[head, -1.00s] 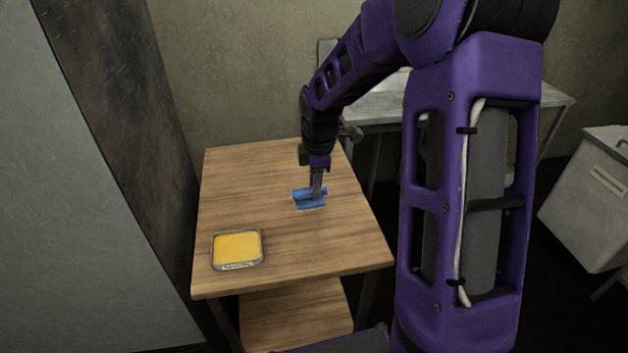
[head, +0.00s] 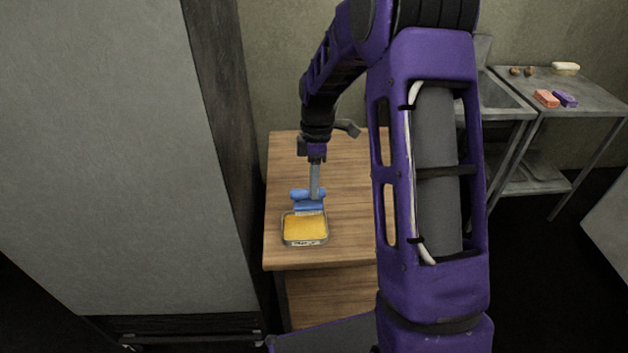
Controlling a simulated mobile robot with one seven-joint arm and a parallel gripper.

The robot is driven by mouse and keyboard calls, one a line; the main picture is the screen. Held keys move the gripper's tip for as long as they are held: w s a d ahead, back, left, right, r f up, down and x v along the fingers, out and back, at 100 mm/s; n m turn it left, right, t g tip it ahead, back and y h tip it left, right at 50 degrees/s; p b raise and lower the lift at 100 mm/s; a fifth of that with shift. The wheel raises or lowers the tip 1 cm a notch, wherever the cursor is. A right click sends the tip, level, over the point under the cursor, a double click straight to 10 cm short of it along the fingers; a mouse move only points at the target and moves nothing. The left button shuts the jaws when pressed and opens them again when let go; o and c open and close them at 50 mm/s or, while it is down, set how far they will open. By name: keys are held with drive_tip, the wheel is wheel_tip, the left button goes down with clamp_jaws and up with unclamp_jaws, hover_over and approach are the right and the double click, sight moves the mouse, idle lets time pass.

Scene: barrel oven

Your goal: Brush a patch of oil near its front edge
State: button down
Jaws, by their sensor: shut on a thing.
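A small shallow metal dish (head: 303,243) with a yellow-orange fill (head: 305,227), which looks like the oil, rests on the wooden table (head: 345,240) near its front left. My gripper (head: 314,192) points down and is shut on a blue brush (head: 302,206). The brush's pale lower edge is at the far rim of the dish, over or at the yellow fill. I cannot tell whether it touches the fill. The fingers hide part of the brush handle.
My arm hides the right part of the table. A tall grey panel (head: 120,170) stands close on the left. A metal sink table (head: 585,97) at the back right holds an orange block (head: 546,98) and a purple block (head: 565,99). Bare tabletop shows behind the brush.

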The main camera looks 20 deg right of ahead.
sight(309, 206)
drive_tip(key=shift+a, duration=0.5)
drive_tip(key=shift+a+f, duration=0.1)
drive_tip(key=shift+f+b, duration=0.45)
drive_tip(key=shift+f, duration=2.45)
drive_tip(key=shift+f+b, duration=0.35)
drive_tip(key=shift+f, duration=0.2)
drive_tip(key=shift+r+p, duration=0.9)
drive_tip(key=shift+r, duration=2.65)
